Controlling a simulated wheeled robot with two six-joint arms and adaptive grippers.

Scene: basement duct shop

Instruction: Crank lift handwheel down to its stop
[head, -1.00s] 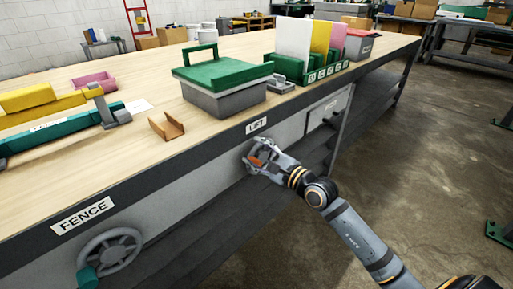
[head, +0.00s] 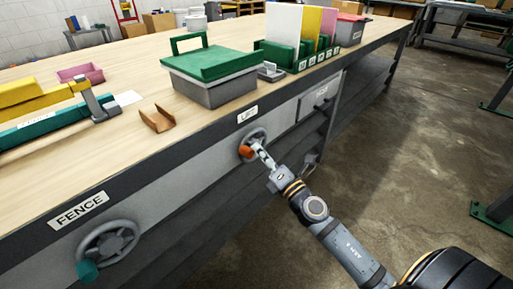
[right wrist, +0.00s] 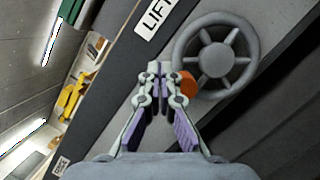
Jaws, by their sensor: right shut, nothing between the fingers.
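The LIFT handwheel (head: 262,134) is a grey spoked wheel on the bench front, under the LIFT label (head: 247,115). Its orange knob (head: 245,152) is at the wheel's lower left in the head view. My right gripper (head: 261,151) is shut and empty, just right of the knob there. In the right wrist view the handwheel (right wrist: 216,58) shows whole, and the shut fingertips (right wrist: 157,72) lie left of it. The orange knob (right wrist: 188,85) is partly hidden behind a finger; I cannot tell whether they touch. My left gripper is not in view.
A second grey handwheel (head: 108,246) with a teal knob sits under the FENCE label (head: 78,211). A grey box with a green lid (head: 215,63) and a brown bracket (head: 157,118) stand on the bench top. The floor at right (head: 420,150) is clear.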

